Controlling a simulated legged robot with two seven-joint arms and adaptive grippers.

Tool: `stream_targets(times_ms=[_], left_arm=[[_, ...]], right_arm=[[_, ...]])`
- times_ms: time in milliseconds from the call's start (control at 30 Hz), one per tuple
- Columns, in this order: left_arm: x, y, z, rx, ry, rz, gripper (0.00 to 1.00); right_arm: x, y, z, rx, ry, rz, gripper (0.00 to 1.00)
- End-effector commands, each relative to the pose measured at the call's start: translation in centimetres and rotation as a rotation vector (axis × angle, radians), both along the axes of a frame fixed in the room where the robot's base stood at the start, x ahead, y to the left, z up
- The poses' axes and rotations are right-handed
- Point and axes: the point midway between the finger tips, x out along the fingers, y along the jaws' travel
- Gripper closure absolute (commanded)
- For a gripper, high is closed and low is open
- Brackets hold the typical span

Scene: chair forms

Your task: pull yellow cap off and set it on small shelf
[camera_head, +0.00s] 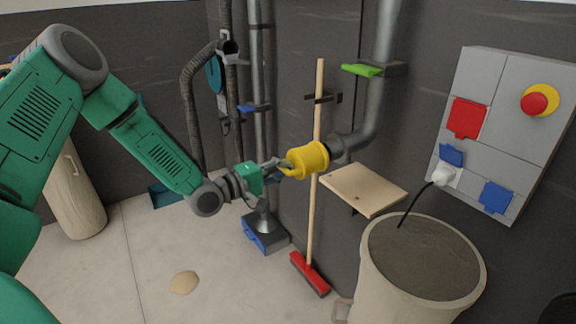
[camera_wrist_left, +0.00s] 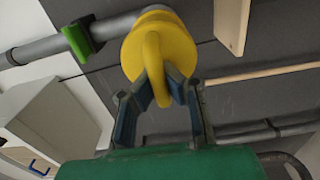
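The yellow cap (camera_head: 308,159) sits on the end of the grey bent pipe, facing left. In the left wrist view the cap (camera_wrist_left: 177,42) shows its loop handle toward me. My left gripper (camera_head: 281,169) is at the cap's handle side. In the wrist view its two fingers (camera_wrist_left: 160,88) stand on either side of the handle, with gaps visible beside its near part, so it looks open around it. Whether a fingertip touches is hard to tell. The small wooden shelf (camera_head: 363,189) is bare, on the wall below and right of the cap. My right gripper is not in view.
A broom (camera_head: 316,130) stands upright behind the cap. A large bin (camera_head: 372,287) stands below the shelf, with a black cable over it. A grey control panel (camera_head: 487,125) is on the right wall. A green valve handle (camera_head: 362,70) is on the pipe above.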

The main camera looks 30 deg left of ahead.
Motion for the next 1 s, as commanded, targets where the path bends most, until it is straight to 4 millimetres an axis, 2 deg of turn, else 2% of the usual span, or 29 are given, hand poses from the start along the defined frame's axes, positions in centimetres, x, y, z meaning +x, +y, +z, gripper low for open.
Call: stream_targets(times_ms=[600, 1000], left_arm=[[-2.2, 0.9, 0.0, 0.001, -0.001, -0.001, 1.00], [-2.4, 0.9, 0.0, 0.000, -0.001, -0.001, 1.00]], right_arm=[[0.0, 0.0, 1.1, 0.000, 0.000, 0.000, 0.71], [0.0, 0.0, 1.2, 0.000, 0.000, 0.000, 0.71]])
